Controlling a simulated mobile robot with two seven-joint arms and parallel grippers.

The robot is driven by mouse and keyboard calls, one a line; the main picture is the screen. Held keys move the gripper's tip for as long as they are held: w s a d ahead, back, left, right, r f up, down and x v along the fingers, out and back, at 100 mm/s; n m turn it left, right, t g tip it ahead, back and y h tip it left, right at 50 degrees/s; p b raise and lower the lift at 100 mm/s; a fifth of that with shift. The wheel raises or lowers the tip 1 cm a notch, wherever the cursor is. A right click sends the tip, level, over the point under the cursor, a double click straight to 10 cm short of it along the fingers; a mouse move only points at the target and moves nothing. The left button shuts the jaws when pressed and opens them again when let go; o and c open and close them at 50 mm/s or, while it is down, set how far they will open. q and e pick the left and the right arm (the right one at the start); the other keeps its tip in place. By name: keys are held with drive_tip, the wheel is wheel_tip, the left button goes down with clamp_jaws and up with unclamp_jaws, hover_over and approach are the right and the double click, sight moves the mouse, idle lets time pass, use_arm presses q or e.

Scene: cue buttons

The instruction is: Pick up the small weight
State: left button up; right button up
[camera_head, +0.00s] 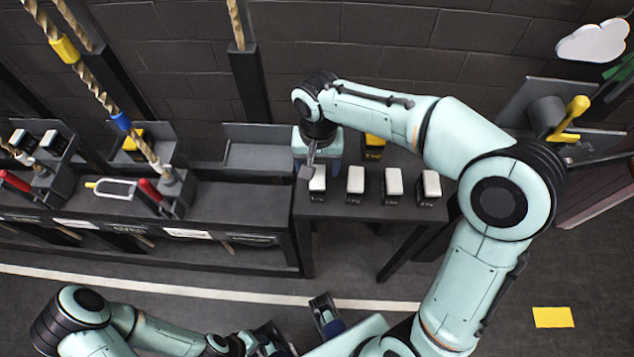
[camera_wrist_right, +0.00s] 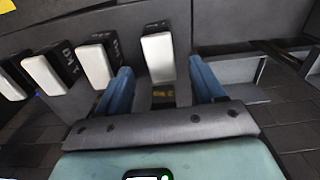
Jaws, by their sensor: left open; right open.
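Several small weights with white tops and dark, lettered sides stand in a row on a dark table (camera_head: 372,208). The leftmost weight (camera_head: 318,180) is directly by my right gripper (camera_head: 309,168), which points down and hides part of it. In the right wrist view, a white-topped weight (camera_wrist_right: 158,56) shows between the two blue fingers of the open right gripper (camera_wrist_right: 160,66); I cannot tell whether they touch it. The other weights (camera_head: 355,180) (camera_head: 393,183) (camera_head: 431,186) stand to the right. My left gripper (camera_head: 298,328) is low at the bottom, open, far from the table.
A yellow-topped block (camera_head: 375,142) stands behind the row, partly hidden by my right arm. A long dark bench (camera_head: 240,215) with red-handled fixtures is at left. A yellow lever (camera_head: 570,118) is at right. A yellow patch (camera_head: 553,317) lies on open floor.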

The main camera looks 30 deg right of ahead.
sight(317, 176)
drive_tip(key=shift+w+f, duration=0.1)
drive_tip(key=shift+f, duration=0.7)
wheel_tip(317, 176, down, 5)
drive_tip(key=shift+f+b, duration=0.1)
drive_tip(key=shift+b, duration=0.35)
clamp_jaws()
